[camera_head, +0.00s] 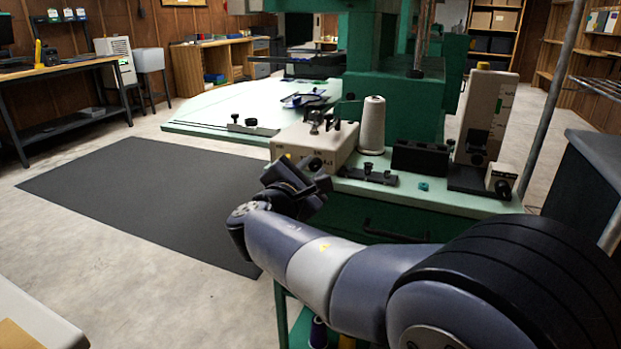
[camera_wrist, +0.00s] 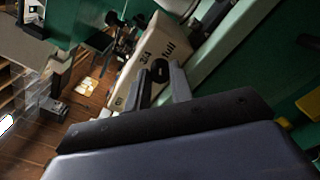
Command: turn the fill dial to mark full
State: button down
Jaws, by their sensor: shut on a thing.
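The fill dial (camera_wrist: 160,70) is a dark round knob on the front face of a cream box (camera_head: 303,142), which stands on the green machine table. In the wrist view the box's face (camera_wrist: 133,73) carries printed marks: "full" lies just beyond the dial, "3/4" to its left, and a smaller mark further down left is hard to read. My gripper (camera_wrist: 163,82) has one finger on each side of the dial and is shut on it. In the head view my gripper (camera_head: 298,184) is at the box's front, and it hides part of that face. I cannot tell which mark the dial points to.
On the table right of the box stand a white thread cone (camera_head: 372,125), a black block (camera_head: 420,158) and a tall cream unit (camera_head: 487,115). A small teal nut (camera_head: 423,186) lies near the front edge. A dark mat (camera_head: 130,195) covers open floor at left.

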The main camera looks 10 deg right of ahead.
dwell(0.4)
jog(key=c, duration=1.2)
grip_release()
jog(key=shift+c, duration=0.2)
